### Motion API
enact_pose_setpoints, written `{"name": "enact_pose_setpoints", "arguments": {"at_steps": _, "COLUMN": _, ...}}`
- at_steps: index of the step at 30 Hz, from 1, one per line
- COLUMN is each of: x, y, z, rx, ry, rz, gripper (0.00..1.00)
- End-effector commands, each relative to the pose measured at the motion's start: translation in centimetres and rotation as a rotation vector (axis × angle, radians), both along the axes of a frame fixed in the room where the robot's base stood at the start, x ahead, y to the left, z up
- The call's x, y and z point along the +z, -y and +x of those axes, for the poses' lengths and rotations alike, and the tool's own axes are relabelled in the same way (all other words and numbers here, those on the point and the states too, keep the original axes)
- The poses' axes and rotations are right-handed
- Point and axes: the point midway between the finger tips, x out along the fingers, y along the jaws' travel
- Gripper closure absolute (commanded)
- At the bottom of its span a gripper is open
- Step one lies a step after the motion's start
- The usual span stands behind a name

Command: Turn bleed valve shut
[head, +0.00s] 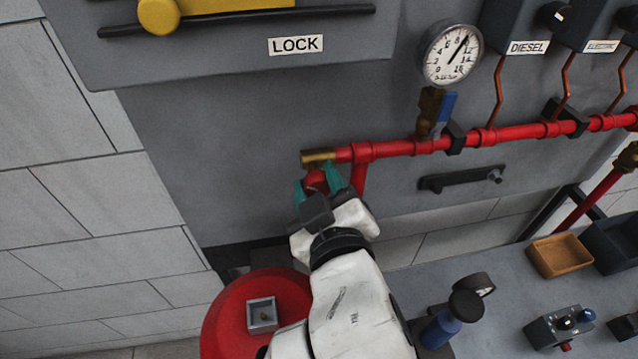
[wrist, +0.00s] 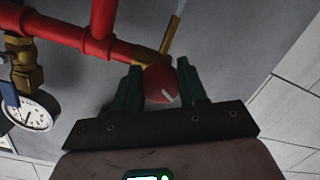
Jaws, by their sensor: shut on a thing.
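The bleed valve is a red round handle (head: 317,182) under the brass end (head: 318,157) of the red pipe. My gripper (head: 318,185) reaches up to it from below, its teal fingers on either side of the handle. In the wrist view the red handle (wrist: 160,84), with a pale mark on it, sits between the two dark teal fingers of my gripper (wrist: 160,90). My gripper is shut on the handle. The brass fitting (wrist: 145,56) shows just beyond it. Part of the handle is hidden by the fingers in the head view.
The red pipe (head: 400,148) runs right along the grey panel. A pressure gauge (head: 452,54) with a blue-levered brass valve (head: 432,108) stands above it. A black bar handle (head: 460,180) is lower right. A red tank (head: 225,310) lies below, beside my arm.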

Motion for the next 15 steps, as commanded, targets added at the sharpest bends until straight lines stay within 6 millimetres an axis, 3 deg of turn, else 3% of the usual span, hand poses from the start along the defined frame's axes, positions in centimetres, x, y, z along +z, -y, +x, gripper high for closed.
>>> {"name": "enact_pose_setpoints", "arguments": {"at_steps": 15, "x": -0.56, "y": -0.06, "z": -0.03, "rx": -0.002, "ry": -0.143, "rz": 0.467, "gripper": 0.88}}
